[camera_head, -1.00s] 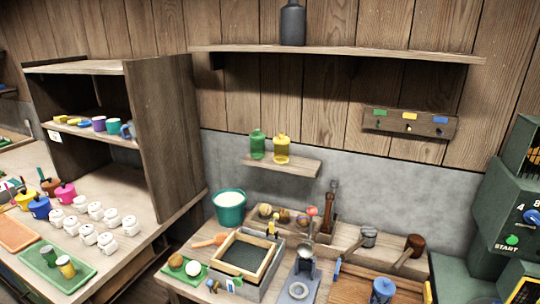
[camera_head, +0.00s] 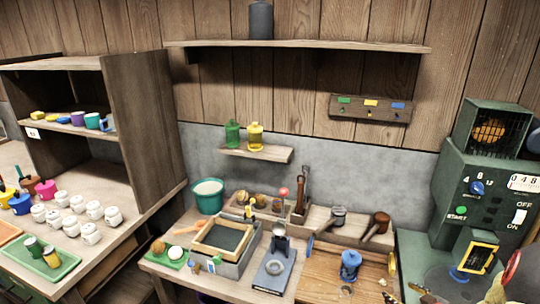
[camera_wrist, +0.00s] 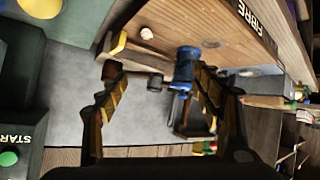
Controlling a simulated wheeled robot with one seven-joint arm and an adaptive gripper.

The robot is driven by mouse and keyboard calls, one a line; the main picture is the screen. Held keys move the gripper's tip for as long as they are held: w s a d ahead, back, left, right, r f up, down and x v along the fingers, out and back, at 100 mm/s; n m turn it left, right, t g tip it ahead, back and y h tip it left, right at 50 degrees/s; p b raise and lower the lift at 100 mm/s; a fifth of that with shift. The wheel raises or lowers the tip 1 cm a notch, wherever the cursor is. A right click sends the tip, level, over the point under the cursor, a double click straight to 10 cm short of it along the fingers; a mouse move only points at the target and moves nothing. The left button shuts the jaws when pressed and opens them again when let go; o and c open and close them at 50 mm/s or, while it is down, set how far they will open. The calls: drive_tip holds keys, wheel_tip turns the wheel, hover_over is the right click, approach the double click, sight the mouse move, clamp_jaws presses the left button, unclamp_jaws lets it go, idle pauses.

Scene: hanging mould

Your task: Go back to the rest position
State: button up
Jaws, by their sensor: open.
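My gripper (camera_wrist: 157,82) shows in the wrist view with its two black and yellow fingers spread apart. Nothing is held between them. A blue cylindrical object (camera_wrist: 185,68) appears between and beyond the fingers, on the wooden bench. It also stands on the wooden board in the head view (camera_head: 350,265).
A green machine (camera_head: 468,195) with START and ON/OFF controls stands at the right. A framed mould (camera_head: 195,243), a grey press (camera_head: 272,275) and a teal bucket (camera_head: 208,203) crowd the bench. Shelves hang above it. A white-pot table is left.

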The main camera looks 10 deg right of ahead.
drive_tip(key=w+a+r+m+g+h, duration=0.15)
drive_tip(key=a+r, duration=0.25)
drive_tip(key=r, duration=0.5)
drive_tip(key=w+a+r+g+h, duration=0.1)
drive_tip(key=w+a+r+h, duration=0.2)
drive_tip(key=r, duration=0.6)
drive_tip(key=s+a+r+g+y, duration=0.1)
drive_tip(key=s+a+r+y, duration=0.1)
drive_tip(key=s+a, duration=0.8)
drive_tip(key=s+a+r+g+y, duration=0.2)
drive_tip(key=s+a, duration=0.8)
drive_tip(key=a, duration=0.8)
wheel_tip(320, 180, up, 2)
drive_tip(key=shift+s+a+m+y, duration=0.25)
drive_tip(key=shift+a+m+y, duration=0.15)
drive_tip(key=shift+y, duration=0.15)
drive_tip(key=shift+g, duration=0.25)
